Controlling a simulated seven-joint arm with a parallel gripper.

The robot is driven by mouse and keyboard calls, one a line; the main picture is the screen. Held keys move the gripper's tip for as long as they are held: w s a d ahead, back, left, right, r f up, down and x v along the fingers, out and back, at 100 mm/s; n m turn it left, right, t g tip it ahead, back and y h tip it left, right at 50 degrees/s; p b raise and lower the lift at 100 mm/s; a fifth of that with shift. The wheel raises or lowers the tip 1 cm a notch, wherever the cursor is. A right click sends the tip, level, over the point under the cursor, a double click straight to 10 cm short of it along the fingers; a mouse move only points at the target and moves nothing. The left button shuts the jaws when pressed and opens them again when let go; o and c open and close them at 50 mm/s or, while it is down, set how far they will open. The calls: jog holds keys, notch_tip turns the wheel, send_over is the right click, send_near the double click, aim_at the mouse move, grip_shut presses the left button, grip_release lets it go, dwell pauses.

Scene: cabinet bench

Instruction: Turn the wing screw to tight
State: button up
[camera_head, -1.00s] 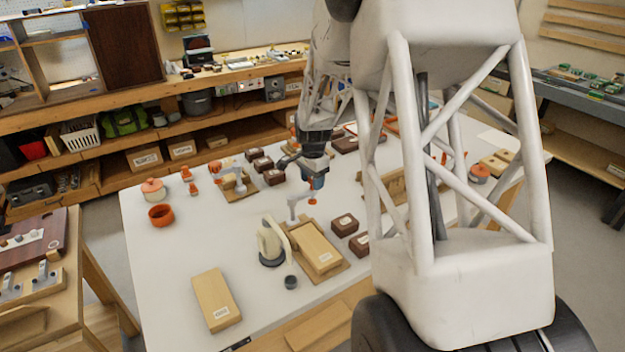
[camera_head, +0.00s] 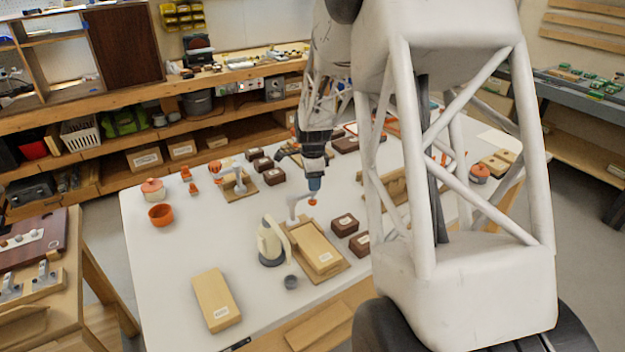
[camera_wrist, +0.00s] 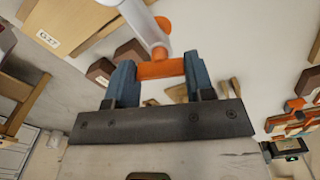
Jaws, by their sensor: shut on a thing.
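The orange wing screw (camera_wrist: 160,70) sits between the two blue fingertips of my gripper (camera_wrist: 159,80) in the wrist view, and the fingers are shut on it from both sides. A white fixture arm (camera_wrist: 142,22) runs up to the screw from the upper left. In the head view my gripper (camera_head: 314,184) points down beside the tan box fixture, with a small orange part (camera_head: 312,201) showing just under its tips. The white bracket (camera_head: 295,208) stands to its left. The screw's thread is hidden.
A tan block (camera_head: 318,248) on a board and a cream-and-grey device (camera_head: 270,243) stand close in front. Brown boxes (camera_head: 345,222) lie to the right, and a similar white fixture (camera_head: 238,180) behind left.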

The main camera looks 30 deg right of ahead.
jog(key=o, duration=0.9)
jog(key=shift+r, duration=3.9)
